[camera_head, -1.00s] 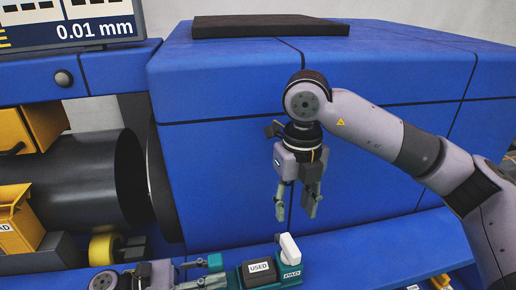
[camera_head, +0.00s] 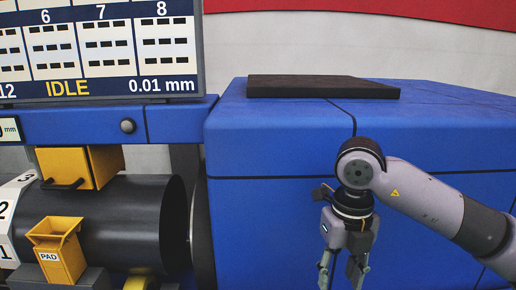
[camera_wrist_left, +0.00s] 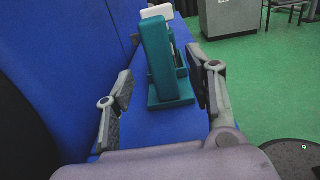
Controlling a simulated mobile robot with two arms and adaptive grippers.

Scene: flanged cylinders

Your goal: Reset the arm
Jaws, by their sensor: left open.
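My right gripper (camera_head: 342,272) hangs pointing down in front of the blue machine body (camera_head: 275,215) in the head view. Its two fingers are apart with nothing between them. My left gripper (camera_wrist_left: 160,85) shows only in the left wrist view, with its fingers spread wide. A teal holder (camera_wrist_left: 165,75) with a white part (camera_wrist_left: 157,12) on top appears between the fingers in that picture, on a blue ledge (camera_wrist_left: 150,128). I cannot tell how far it is from the fingertips, and I see no finger closed on it.
A dark flat plate (camera_head: 320,88) lies on the machine top. At the left are a black cylinder (camera_head: 135,215), a yellow box (camera_head: 85,168), a yellow PAD bin (camera_head: 58,250) and a display reading IDLE (camera_head: 100,50). A grey cabinet (camera_wrist_left: 230,18) stands on green floor (camera_wrist_left: 265,75).

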